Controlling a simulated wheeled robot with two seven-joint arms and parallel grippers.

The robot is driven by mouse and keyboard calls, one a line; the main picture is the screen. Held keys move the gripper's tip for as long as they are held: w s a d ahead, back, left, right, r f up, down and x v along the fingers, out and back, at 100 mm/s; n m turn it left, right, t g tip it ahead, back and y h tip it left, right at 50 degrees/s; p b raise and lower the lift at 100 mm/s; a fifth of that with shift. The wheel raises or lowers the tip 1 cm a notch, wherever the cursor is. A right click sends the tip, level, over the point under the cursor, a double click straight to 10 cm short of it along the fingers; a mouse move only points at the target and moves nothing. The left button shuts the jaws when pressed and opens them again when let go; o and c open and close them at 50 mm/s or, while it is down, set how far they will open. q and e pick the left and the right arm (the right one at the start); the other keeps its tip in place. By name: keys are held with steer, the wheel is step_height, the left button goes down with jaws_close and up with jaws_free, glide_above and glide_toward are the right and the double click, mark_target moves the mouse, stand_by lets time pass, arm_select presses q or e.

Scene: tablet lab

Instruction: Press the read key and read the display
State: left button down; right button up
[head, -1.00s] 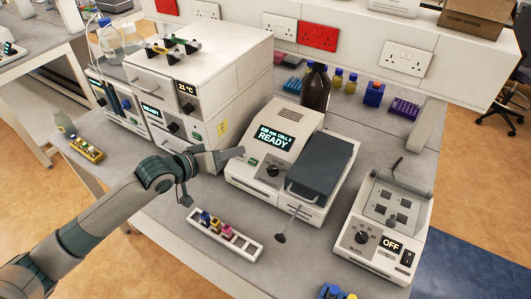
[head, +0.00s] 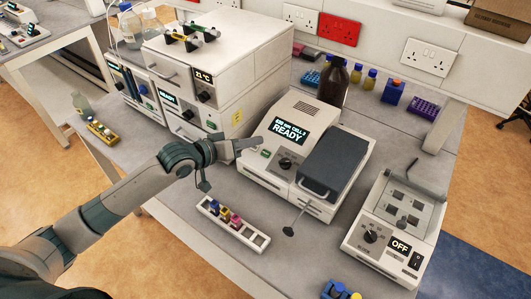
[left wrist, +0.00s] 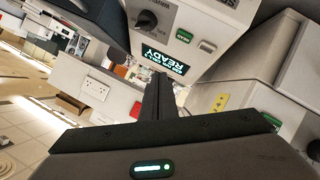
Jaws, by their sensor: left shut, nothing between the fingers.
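The reader (head: 305,150) is a white bench instrument with a dark lid. Its display (head: 290,132) is lit and shows "READY" under a smaller line that seems to say "620 nm CELL 2". The green read key (head: 265,153) is on its sloped front, left of a dark knob. My left gripper (head: 250,142) is shut and empty, its fingertips just up and left of the key in the head view; I cannot tell whether they touch the instrument. In the left wrist view the green key (left wrist: 184,36) shows uncovered, beyond the shut fingers (left wrist: 160,92). My right gripper is not in view.
Stacked white units (head: 205,75) stand close left of my gripper. A white rack (head: 233,224) with coloured vials lies in front, and a rod with a knob (head: 288,232) sticks out of the reader. A device reading "OFF" (head: 395,235) stands right.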

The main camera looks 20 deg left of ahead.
mark_target(266, 153)
arm_select(q)
steer(key=f+b, duration=0.1)
steer(key=w+f+b, duration=0.1)
steer(key=f, duration=0.2)
steer(key=shift+w+d+b, duration=0.2)
steer(key=shift+d+b, duration=0.1)
steer(key=shift+b, duration=0.1)
steer(key=shift+w+d+f+b, duration=0.1)
steer(key=shift+w+f+b, duration=0.2)
steer(key=shift+f, duration=0.2)
steer(key=shift+w+d+f+b, duration=0.1)
steer(key=shift+w+f+b, duration=0.2)
steer(key=shift+f, duration=0.3)
stand_by(0.9)
steer(key=shift+f, duration=0.15)
steer(key=shift+w+f, duration=0.15)
steer(key=shift+f, duration=0.1)
stand_by(0.5)
